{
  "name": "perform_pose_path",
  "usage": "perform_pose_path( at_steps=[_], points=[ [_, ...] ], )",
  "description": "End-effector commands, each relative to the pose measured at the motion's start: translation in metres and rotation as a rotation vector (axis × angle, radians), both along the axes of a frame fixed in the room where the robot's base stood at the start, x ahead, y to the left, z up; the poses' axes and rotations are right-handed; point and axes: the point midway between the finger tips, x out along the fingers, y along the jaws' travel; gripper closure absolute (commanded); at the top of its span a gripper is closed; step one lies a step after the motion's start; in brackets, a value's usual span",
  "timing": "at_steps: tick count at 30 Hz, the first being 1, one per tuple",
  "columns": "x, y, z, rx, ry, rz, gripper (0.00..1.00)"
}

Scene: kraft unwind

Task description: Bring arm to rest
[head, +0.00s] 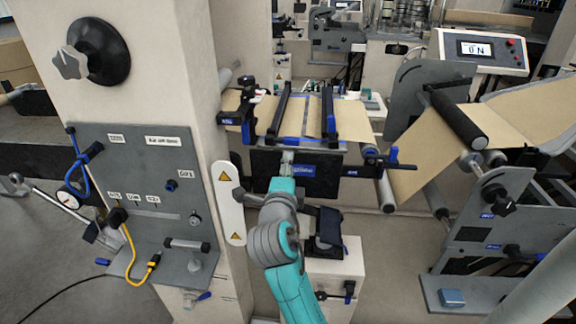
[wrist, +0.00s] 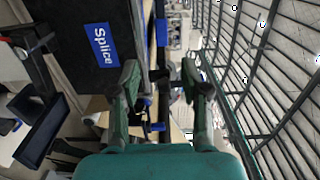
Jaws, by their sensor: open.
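My arm (head: 289,278), teal with grey joints, reaches up from the bottom of the head view toward the splice table. My gripper (head: 287,165) is at its far end, small in that view, in front of the dark panel under the table. The wrist view shows my gripper (wrist: 160,78) with its two dark green fingers apart and nothing between them. The blue Splice label (wrist: 104,41) on a dark panel lies to the left of the fingers there. I cannot tell how far the fingers are from the panel.
The splice table (head: 306,118) carries brown paper web under dark bars. A beige column with a grey panel (head: 150,200) stands to the left. A roller stand (head: 485,215) is at right. A white pedestal (head: 335,268) with a black holder stands right beside my arm.

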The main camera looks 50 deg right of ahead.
Motion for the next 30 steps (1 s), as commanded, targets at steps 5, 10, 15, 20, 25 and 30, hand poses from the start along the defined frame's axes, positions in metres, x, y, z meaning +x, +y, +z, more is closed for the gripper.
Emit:
perform_pose_path(
  at_steps=[5,10,15,20,25,30],
  points=[
    [0.000,0.000,0.000,0.000,0.000,0.000,0.54],
    [0.000,0.000,0.000,0.000,0.000,0.000,0.54],
    [0.000,0.002,-0.005,-0.010,0.018,0.010,0.54],
    [-0.006,0.020,-0.038,-0.079,0.132,0.088,0.54],
    [-0.023,0.055,-0.091,-0.213,0.313,0.233,0.54],
    [-0.050,0.091,-0.138,-0.359,0.467,0.378,0.54]
  ],
)
